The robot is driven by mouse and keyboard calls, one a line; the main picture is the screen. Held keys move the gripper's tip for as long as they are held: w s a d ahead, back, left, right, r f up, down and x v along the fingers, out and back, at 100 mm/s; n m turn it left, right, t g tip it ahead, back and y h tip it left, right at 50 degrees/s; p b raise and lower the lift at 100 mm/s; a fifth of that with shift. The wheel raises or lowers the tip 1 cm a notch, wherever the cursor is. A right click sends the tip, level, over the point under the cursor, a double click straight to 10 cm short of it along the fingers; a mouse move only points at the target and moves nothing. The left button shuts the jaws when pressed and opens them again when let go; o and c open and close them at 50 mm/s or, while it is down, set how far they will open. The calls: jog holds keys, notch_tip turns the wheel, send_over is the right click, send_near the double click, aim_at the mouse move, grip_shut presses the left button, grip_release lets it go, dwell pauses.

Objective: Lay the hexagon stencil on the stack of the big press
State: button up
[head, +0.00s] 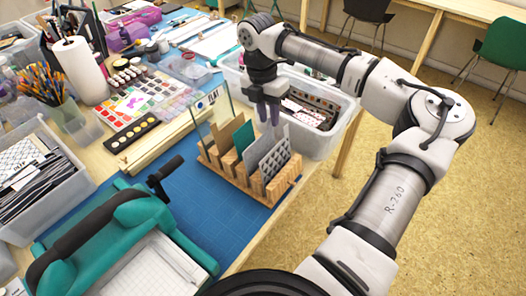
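The big press (90,232) is the teal machine with a black handle at the lower left. Its stack, with a white gridded top (160,266), lies at the bottom of the view, partly cut off. A wooden rack (233,177) holds several upright sheets. A grey patterned sheet (274,162) near its right end may be the hexagon stencil; its pattern is too small to be sure. My gripper (269,122) points down just above the rack's right part, near the grey sheets. I cannot tell whether its fingers touch a sheet or how far apart they are.
A clear bin (318,145) stands right behind the rack, and another bin (30,200) of patterned sheets at the left. Paint palettes (138,103), a paper roll (80,70) and a pencil pot (62,115) fill the back left. Blue mat (200,215) lies bare between press and rack.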

grip_shut()
jog(key=shift+r, duration=0.1)
notch_tip(320, 180, up, 7)
jog(key=a+p, duration=0.1)
jog(key=p, duration=0.6)
jog(key=shift+w+r+p, duration=0.15)
jog(key=shift+w+p, duration=0.2)
jog(key=shift+p, duration=0.05)
